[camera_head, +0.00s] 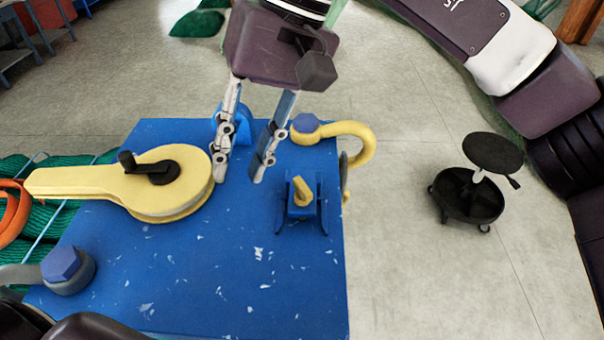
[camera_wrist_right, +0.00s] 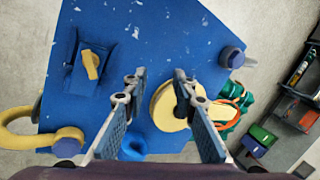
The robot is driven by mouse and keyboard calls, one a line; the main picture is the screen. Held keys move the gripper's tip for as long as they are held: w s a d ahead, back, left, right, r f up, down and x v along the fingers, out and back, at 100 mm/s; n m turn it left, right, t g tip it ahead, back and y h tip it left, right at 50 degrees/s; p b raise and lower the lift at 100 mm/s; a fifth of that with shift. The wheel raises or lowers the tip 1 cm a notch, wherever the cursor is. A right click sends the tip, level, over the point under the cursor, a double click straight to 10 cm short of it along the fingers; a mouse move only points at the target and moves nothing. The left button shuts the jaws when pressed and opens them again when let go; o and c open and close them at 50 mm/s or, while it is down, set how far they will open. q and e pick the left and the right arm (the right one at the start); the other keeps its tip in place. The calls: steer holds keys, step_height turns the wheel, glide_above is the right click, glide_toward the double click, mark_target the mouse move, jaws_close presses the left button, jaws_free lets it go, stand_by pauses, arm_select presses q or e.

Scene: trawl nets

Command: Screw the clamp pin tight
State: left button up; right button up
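A yellow pin head (camera_head: 303,191), which looks like the clamp pin, stands up from a blue clamp bracket (camera_head: 297,213) on the blue plate (camera_head: 250,290). In the right wrist view the yellow pin head (camera_wrist_right: 91,64) sits at upper left, to the left of the fingers. My right gripper (camera_head: 238,180) is over the plate, left of the clamp and apart from it. Its two fingers are spread, with nothing visible between them; they also show in the wrist view (camera_wrist_right: 156,82). The pin's thread is hidden. My left gripper is not in view.
A yellow pulley block (camera_head: 75,183) with a black handle lies left of the gripper. A yellow hook (camera_head: 355,133) with a blue bolt is behind the clamp. A blue bolt (camera_head: 62,264) sits at front left. A black stool (camera_head: 470,190) stands on clear floor at right.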

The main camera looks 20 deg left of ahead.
mark_target(302, 185)
steer(key=w+d+t+h, duration=0.1)
steer(key=d, duration=0.1)
steer(key=w+d+r+t+h, duration=0.1)
steer(key=d, duration=0.1)
steer(key=w+d+r+n+t+h, duration=0.1)
steer(key=w+d, duration=0.1)
steer(key=shift+w+d+f+h, duration=0.15)
steer(key=shift+d+f+h, duration=0.05)
steer(key=shift+d+h, duration=0.1)
step_height(302, 185, down, 6)
steer(key=shift+w+p, duration=0.1)
steer(key=shift+p, duration=0.85)
steer(key=shift+a+f, duration=0.1)
steer(key=shift+f, duration=0.6)
jaws_close()
